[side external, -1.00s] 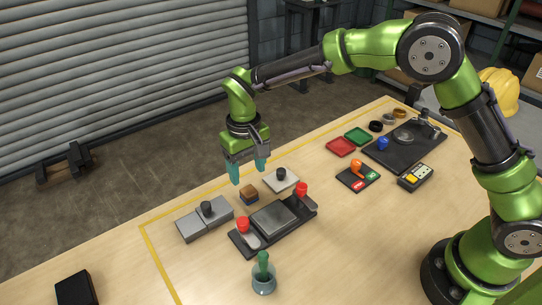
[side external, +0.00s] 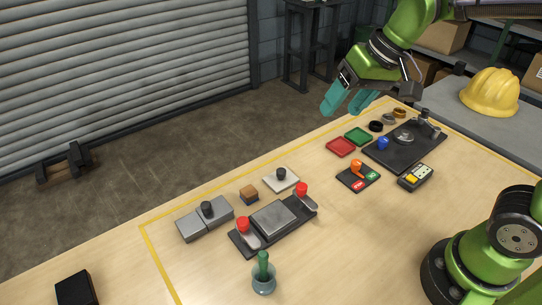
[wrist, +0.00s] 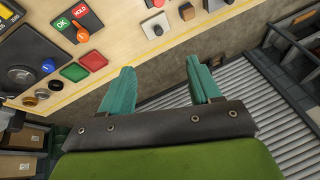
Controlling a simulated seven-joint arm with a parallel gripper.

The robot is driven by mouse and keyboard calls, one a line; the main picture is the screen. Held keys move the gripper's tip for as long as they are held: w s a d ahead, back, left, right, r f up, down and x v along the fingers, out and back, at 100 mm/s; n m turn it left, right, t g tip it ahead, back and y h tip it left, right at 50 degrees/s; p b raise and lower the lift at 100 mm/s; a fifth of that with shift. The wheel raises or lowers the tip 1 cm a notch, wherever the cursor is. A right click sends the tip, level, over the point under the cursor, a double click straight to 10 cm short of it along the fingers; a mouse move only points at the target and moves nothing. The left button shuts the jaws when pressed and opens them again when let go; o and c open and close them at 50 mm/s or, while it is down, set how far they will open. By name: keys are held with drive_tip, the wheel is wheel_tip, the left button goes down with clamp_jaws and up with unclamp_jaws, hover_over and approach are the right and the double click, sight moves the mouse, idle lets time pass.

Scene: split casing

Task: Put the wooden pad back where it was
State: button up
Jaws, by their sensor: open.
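The wooden pad (side external: 249,195) is a small brown block lying on the table, between the grey block with a black knob (side external: 206,216) and the pale plate with a black knob (side external: 281,180). It also shows at the top of the wrist view (wrist: 187,11). My gripper (side external: 343,106) is open and empty, raised high near the table's far edge at the right, well away from the pad. In the wrist view its two teal fingers (wrist: 160,68) are apart with nothing between them.
A dark fixture with a metal plate and red knobs (side external: 273,218) stands in front of the pad. A red tray (side external: 341,147), a green tray (side external: 358,136), a switch box (side external: 358,176) and a meter (side external: 415,177) are to the right. A vase (side external: 263,278) stands near the front.

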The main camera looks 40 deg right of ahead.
drive_tip(key=s+d+f+m+t, duration=0.1)
drive_tip(key=s+d, duration=0.3)
drive_tip(key=s, duration=0.4)
drive_tip(key=shift+s+f+t, duration=0.35)
drive_tip(key=shift+t, duration=0.55)
